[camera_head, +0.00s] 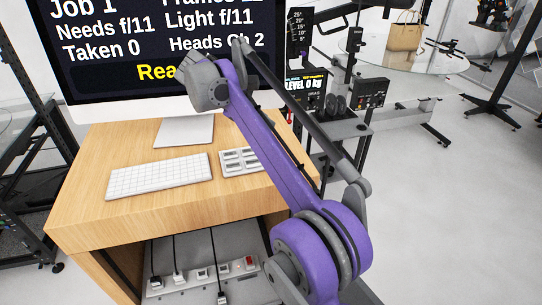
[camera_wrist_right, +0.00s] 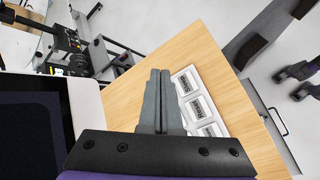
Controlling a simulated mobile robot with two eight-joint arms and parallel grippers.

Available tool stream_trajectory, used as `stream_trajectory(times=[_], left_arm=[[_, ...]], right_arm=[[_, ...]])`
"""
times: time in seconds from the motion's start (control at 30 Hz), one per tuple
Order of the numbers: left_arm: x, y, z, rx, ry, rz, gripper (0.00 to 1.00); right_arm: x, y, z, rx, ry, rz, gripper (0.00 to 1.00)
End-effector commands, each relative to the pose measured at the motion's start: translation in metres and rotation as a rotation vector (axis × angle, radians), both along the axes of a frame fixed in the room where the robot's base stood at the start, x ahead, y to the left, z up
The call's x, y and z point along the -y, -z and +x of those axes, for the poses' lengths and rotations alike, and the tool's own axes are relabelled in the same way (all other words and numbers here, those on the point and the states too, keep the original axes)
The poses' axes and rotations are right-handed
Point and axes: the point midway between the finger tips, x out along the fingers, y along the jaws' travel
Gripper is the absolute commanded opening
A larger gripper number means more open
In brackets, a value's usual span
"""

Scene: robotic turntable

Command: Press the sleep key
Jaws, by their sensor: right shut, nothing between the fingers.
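A small white keypad (camera_head: 240,161) with several grey keys lies on the wooden desk, to the right of a white keyboard (camera_head: 160,177). The right wrist view shows part of the keypad too, with labelled keys in a line. The far key (camera_wrist_right: 186,85) and the middle key (camera_wrist_right: 197,108) carry dark labels that I cannot read surely, so I cannot say which is the sleep key. My right gripper (camera_wrist_right: 160,74) is shut and empty, just left of the keypad in that view, and covers part of the desk. My left gripper is not in view.
A large monitor (camera_head: 165,50) stands behind the keyboard on a stand (camera_head: 184,131). My purple arm crosses the desk's right side. A power strip (camera_head: 200,277) with plugs and cables lies on the shelf below. Floor at right is open.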

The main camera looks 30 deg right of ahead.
Motion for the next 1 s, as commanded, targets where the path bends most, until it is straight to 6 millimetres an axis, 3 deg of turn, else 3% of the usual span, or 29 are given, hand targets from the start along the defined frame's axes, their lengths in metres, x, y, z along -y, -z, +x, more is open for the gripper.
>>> stream_trajectory(times=[0.57,0.77,1.0], left_arm=[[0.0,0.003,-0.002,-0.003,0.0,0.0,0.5],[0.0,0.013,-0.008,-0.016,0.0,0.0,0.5],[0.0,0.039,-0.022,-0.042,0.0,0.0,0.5]], right_arm=[[0.003,-0.001,0.006,-0.036,-0.002,-0.029,0.0],[0.003,0.013,0.005,-0.039,-0.003,-0.029,0.0],[0.004,0.046,0.004,-0.04,-0.002,-0.029,0.0]])
